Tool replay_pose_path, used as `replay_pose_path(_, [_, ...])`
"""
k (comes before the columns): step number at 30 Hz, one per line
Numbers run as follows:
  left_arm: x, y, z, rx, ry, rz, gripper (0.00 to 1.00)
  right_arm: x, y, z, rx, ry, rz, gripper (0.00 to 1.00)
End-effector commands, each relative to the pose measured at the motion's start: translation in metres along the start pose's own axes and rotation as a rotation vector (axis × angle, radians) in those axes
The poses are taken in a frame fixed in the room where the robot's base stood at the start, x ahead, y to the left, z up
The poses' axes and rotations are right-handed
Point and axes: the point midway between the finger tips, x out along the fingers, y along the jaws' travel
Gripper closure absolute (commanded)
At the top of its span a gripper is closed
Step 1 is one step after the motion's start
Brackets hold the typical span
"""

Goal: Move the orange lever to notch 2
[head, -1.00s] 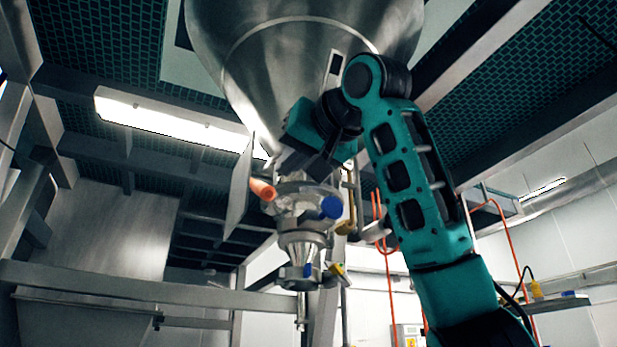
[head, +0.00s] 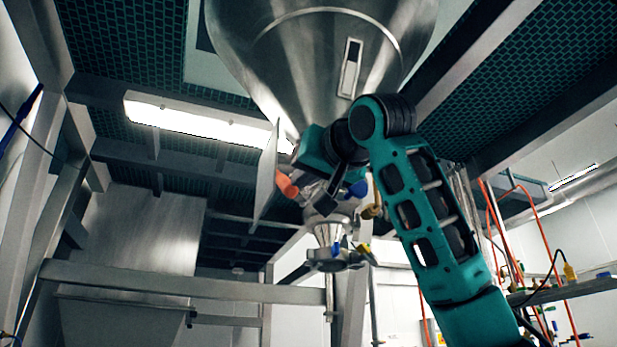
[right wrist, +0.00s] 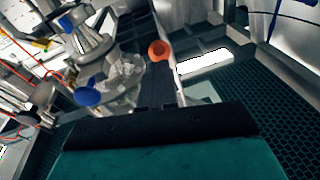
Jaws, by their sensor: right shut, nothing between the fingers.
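The orange lever (head: 287,185) ends in a rounded orange grip on the left side of the valve under the hopper. In the right wrist view its orange end (right wrist: 158,49) shows just beyond my fingertips. My right gripper (head: 323,206) is shut and empty, in front of the valve and to the right of the lever's end; its dark fingers (right wrist: 158,82) point toward the lever. I cannot tell whether they touch it. The gripper partly hides the valve body and the lever's base. No notch marks can be made out. My left gripper is not in view.
The large steel hopper (head: 315,60) hangs above the valve. A blue knob (head: 357,189) is right of my fingers. A thin metal plate (head: 266,180) stands left of the lever. A steel outlet (head: 331,240) hangs below. A horizontal beam (head: 190,286) crosses at left.

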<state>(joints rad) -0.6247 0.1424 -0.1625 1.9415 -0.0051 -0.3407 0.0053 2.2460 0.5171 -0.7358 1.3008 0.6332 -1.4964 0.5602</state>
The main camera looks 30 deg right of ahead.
Motion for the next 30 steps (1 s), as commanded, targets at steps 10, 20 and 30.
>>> replay_pose_path(10, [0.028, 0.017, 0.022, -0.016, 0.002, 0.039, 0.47, 0.037, 0.013, 0.064, -0.027, 0.189, -0.027, 1.0])
replay_pose_path(20, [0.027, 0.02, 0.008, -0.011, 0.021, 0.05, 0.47, 0.056, 0.019, 0.078, -0.029, 0.205, -0.027, 1.0])
replay_pose_path(30, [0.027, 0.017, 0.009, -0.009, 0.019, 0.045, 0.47, 0.056, 0.019, 0.077, -0.029, 0.204, -0.027, 1.0])
